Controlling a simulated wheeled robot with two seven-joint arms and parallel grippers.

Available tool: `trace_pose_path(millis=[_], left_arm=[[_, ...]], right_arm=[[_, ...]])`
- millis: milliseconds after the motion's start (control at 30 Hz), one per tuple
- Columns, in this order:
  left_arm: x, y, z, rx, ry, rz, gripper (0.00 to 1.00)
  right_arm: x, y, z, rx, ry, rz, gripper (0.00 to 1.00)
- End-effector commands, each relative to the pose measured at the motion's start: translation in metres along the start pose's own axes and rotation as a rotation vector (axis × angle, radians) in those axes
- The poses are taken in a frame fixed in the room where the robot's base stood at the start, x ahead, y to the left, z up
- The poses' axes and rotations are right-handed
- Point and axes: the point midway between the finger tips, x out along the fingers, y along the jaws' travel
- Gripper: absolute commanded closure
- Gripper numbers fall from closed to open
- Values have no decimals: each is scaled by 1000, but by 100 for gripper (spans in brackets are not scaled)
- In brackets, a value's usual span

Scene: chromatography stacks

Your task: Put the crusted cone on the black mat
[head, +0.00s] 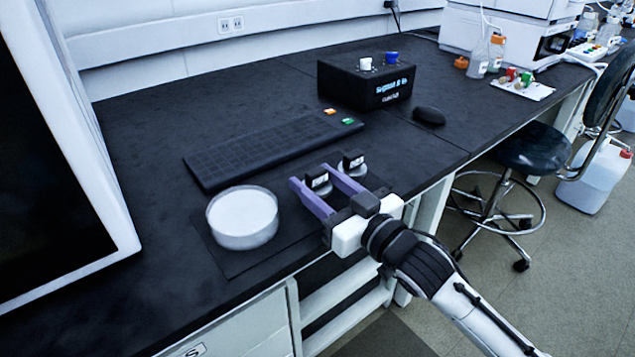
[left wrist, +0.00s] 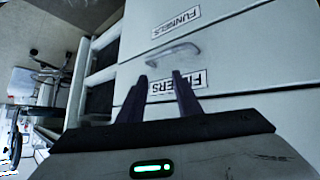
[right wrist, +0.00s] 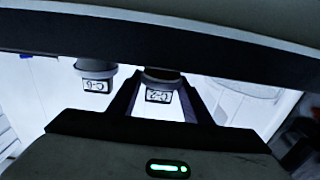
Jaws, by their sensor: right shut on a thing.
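My right gripper (head: 311,175) is shut on a small grey labelled piece (head: 318,183), which sits between its purple fingers over the bench. The right wrist view shows this held piece (right wrist: 160,94) with its tag upside down. A second similar labelled piece (head: 353,162) stands just beyond the right finger, and it also shows in the right wrist view (right wrist: 95,78). I cannot tell from the pictures which piece is crusted. The black mat (head: 235,262) lies at the bench's front, partly under a round white dish (head: 243,218). My left gripper (left wrist: 161,80) is open and empty, facing drawers.
A black keyboard-like panel (head: 265,147) lies behind the dish. A black box (head: 366,85) with white and blue knobs and a mouse (head: 429,116) stand further back. A large dark-screened unit (head: 60,150) bounds the left. A stool (head: 530,147) stands right.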

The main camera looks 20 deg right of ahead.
Motion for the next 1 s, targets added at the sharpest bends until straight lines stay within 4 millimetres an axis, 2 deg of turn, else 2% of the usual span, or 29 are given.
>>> trace_pose_path(millis=[67, 100, 200, 567, 633, 767, 1000], left_arm=[[1, 0, 0, -2, 1, 0, 69], [1, 0, 0, -2, 1, 0, 69], [1, 0, 0, -2, 1, 0, 69], [2, 0, 2, -1, -6, -2, 69], [2, -1, 3, -1, -8, -2, 69], [0, -1, 2, 2, -10, -3, 69], [-1, -1, 0, 7, -12, -4, 69]], right_arm=[[0, 0, 2, 0, 2, 0, 83], [0, 0, 3, 1, 0, 0, 54], [0, 0, 2, 0, 0, 0, 37], [0, 0, -2, -1, 1, 0, 37], [-6, 0, 0, 0, -2, 1, 37], [-26, 0, 0, 0, -3, 0, 37], [-75, 0, 1, 1, -4, 0, 37]])
